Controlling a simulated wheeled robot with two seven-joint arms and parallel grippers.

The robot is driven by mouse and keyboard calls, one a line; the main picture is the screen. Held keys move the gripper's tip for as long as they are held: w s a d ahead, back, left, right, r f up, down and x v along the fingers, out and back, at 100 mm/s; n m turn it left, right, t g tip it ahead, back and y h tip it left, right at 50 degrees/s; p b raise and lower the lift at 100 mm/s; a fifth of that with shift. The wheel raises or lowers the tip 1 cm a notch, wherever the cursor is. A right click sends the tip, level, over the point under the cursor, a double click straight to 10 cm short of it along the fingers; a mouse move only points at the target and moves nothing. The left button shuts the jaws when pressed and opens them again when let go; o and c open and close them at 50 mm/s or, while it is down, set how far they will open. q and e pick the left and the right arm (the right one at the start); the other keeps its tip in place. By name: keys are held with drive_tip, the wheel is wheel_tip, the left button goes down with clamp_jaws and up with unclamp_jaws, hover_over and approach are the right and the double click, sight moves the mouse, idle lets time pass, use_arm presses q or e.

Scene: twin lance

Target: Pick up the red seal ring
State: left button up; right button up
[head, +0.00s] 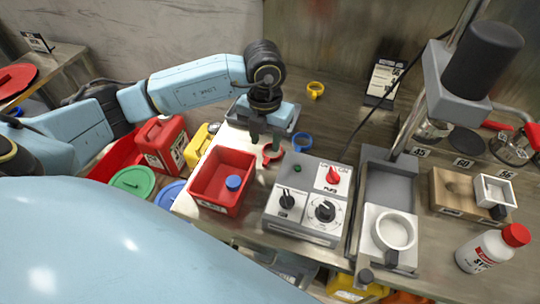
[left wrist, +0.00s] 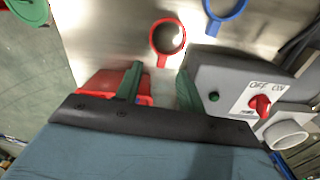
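The red seal ring (head: 273,158) lies flat on the metal worktop, between the red bin and the control box. In the left wrist view the red seal ring (left wrist: 162,59) shows whole, with a short tab pointing toward my fingers. My left gripper (head: 265,138) is above the worktop by the ring, partly covering it in the head view. Its green fingers (left wrist: 158,85) are spread apart with nothing between them. The ring lies ahead of the fingertips and does not look touched. My right gripper is not in view.
A blue ring (head: 302,148) lies right of the red one, and a yellow ring (head: 315,95) farther back. The red bin (head: 208,207) holds a blue-topped item. The control box (head: 290,236) with knobs stands close on the right. A press stand (head: 386,180) is beyond it.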

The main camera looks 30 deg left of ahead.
sight(267, 159)
use_arm(q)
drive_tip(key=f, duration=0.5)
drive_tip(key=shift+s+d+f, duration=0.25)
drive_tip(key=shift+f, duration=0.1)
clamp_jaws()
